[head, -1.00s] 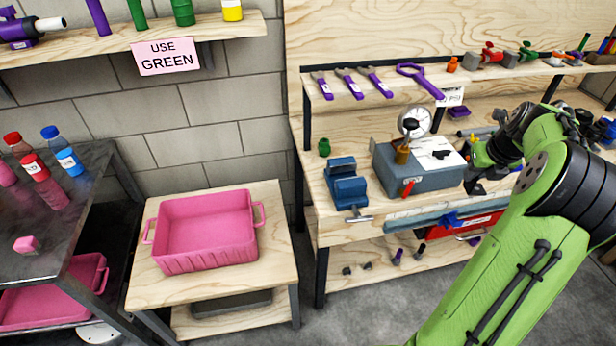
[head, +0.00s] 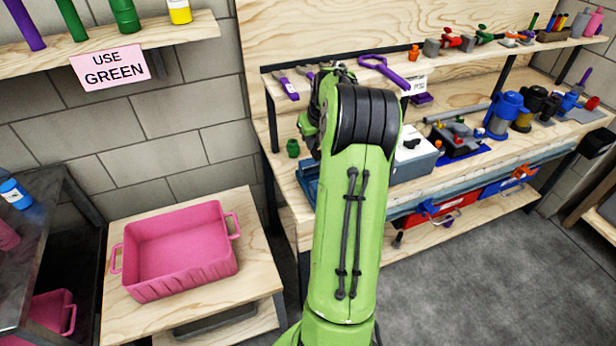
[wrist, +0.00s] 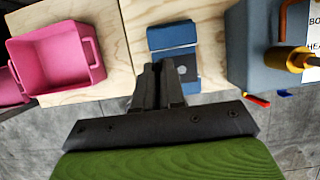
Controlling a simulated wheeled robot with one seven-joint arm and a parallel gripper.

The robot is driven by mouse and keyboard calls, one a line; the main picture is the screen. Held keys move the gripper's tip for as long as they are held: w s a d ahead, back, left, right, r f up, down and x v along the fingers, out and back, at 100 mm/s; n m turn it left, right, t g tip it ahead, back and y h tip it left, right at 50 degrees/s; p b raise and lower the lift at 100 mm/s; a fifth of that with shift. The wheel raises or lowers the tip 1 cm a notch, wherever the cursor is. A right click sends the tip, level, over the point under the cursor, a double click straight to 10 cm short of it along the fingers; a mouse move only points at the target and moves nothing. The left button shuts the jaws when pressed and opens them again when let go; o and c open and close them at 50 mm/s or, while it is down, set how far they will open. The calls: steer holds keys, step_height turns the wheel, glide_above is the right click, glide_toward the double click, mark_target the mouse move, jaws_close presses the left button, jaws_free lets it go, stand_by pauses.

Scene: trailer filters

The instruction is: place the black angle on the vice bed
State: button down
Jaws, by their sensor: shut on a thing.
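The blue vice (wrist: 172,38) lies just ahead of and beneath my fingertips in the wrist view. Its bed (wrist: 188,72) shows beside the fingers. In the head view my arm hides most of the vice (head: 307,182). My gripper (wrist: 159,70) is shut and points down over the vice. The black angle is between its dark fingers, but I can hardly tell its outline from theirs. Whether it touches the bed cannot be told. In the head view the gripper (head: 310,128) is partly hidden by my arm's wrist.
A grey box (head: 415,160) stands right of the vice. A pink tray (head: 180,255) sits on a low wooden table to the left. Purple tools (head: 290,88) line the shelf above the bench.

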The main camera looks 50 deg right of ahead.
step_height(320, 180, down, 12)
steer(key=shift+w+r+b, duration=0.1)
steer(key=shift+r+b, duration=0.15)
steer(key=shift+b, duration=0.9)
steer(key=shift+r, duration=0.15)
steer(key=c, duration=1.7)
jaws_free()
steer(key=shift+f, duration=0.2)
steer(key=o, duration=0.5)
steer(key=shift+r, duration=0.1)
